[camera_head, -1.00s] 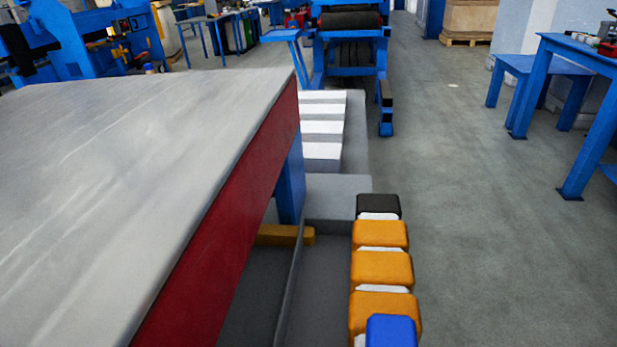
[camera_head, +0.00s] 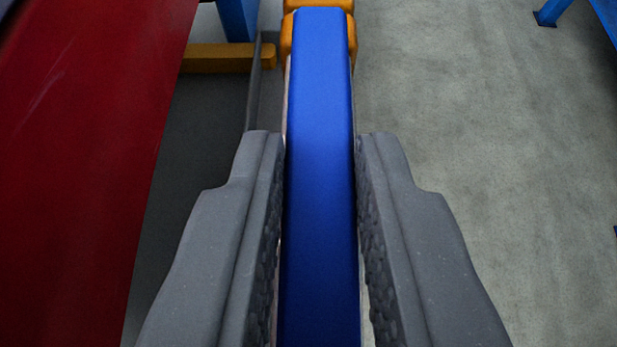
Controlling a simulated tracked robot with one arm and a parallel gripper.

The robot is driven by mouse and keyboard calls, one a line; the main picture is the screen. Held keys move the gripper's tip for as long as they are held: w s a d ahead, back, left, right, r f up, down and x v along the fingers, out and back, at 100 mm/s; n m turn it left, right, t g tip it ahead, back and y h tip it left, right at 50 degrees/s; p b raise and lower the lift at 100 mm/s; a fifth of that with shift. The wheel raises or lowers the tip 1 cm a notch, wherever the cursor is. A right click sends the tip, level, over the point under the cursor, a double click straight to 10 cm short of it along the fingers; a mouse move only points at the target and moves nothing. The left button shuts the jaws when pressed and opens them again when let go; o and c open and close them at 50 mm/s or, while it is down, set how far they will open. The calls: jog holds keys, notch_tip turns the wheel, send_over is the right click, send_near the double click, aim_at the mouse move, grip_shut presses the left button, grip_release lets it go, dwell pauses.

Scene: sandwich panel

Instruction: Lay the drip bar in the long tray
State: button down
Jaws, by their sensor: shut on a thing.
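A long blue bar (camera_head: 320,150), which looks like the drip bar, runs away from me down the middle of the view. My gripper (camera_head: 321,145) is shut on it, with one dark grey finger along each side. The bar's near end runs out of the picture at the bottom. Its far end reaches over orange blocks (camera_head: 287,38). To its left is a dark grey trough with a thin upright wall (camera_head: 253,95); I cannot tell if this is the long tray. Much of the trough is hidden by my left finger.
A red panel (camera_head: 80,130) fills the left side, close to the trough. A yellow-orange bar (camera_head: 215,58) lies across the trough's far part, near a blue leg (camera_head: 236,18). Open grey floor (camera_head: 480,150) lies to the right, with blue furniture (camera_head: 552,12) at the upper right.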

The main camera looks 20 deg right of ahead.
jog(key=shift+f+b, duration=1.8)
jog(key=shift+f, duration=3.15)
jog(key=c, duration=1.3)
grip_release()
jog(key=shift+o, duration=0.2)
jog(key=shift+s, duration=0.15)
jog(key=v, duration=1.1)
jog(key=shift+s+r, duration=0.15)
jog(key=shift+r, duration=0.15)
jog(key=shift+v, duration=1)
jog(key=shift+f, duration=0.15)
